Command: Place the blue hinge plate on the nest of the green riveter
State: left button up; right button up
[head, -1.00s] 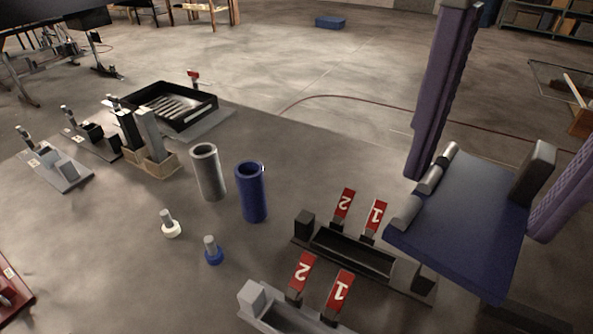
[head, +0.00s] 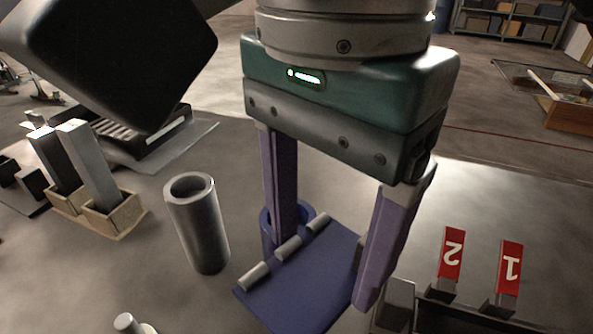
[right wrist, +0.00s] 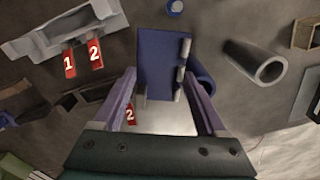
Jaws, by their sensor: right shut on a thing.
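The blue hinge plate (head: 305,285) hangs between the purple fingers of my right gripper (head: 325,262). It is a flat blue plate with several grey barrels along one edge. In the head view its barrels lie on its upper-left side. In the right wrist view the plate (right wrist: 158,55) lies between the fingertips (right wrist: 160,85), with its barrels on the right. My right gripper is shut on it and holds it in front of the blue tube. I cannot make out a green riveter or its nest for sure in either view. My left gripper does not show.
A grey tube (head: 198,225) stands left of the plate; a blue tube (head: 267,234) is partly hidden behind it. A fixture with red tags 2 (head: 451,254) and 1 (head: 509,266) is at right. Wooden boxes (head: 113,219) with upright bars stand at left. A peg (head: 125,322) is at the bottom.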

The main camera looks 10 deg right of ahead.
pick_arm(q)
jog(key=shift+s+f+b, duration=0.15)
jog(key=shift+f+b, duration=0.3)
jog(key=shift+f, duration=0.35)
pick_arm(e)
notch_tip(320, 180, down, 10)
jog(key=shift+s+f, duration=0.1)
jog(key=shift+f, duration=0.15)
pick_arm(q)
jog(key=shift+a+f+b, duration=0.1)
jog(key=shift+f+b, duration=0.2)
pick_arm(e)
jog(key=shift+f, duration=2.35)
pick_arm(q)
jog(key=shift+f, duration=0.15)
pick_arm(e)
jog(key=shift+f, duration=0.2)
jog(key=o, duration=1.5)
